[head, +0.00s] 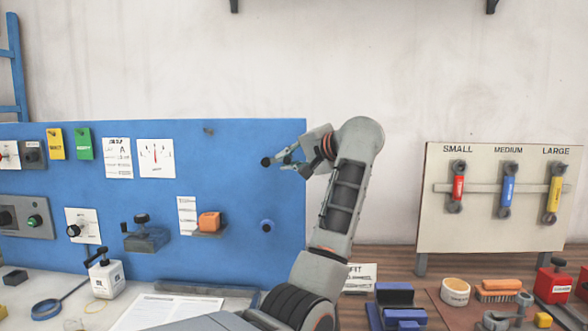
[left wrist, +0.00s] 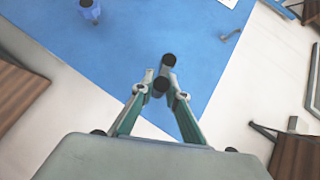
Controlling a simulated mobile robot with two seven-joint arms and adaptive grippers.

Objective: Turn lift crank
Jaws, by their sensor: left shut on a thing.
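My left gripper (head: 280,160) is in front of the upper right part of the blue panel (head: 240,150), its arm rising from below. It also shows in the left wrist view (left wrist: 162,80), with its two fingers drawn together on a small part with dark round ends, which I take to be the lift crank's handle (head: 265,162). These ends also show in the left wrist view (left wrist: 169,60). The fingers cover most of the part, so how it joins the panel is hidden. My right gripper is not in view.
An orange block (head: 209,221) sits on a small ledge. A board with several coloured tools (head: 507,190) stands at the right.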

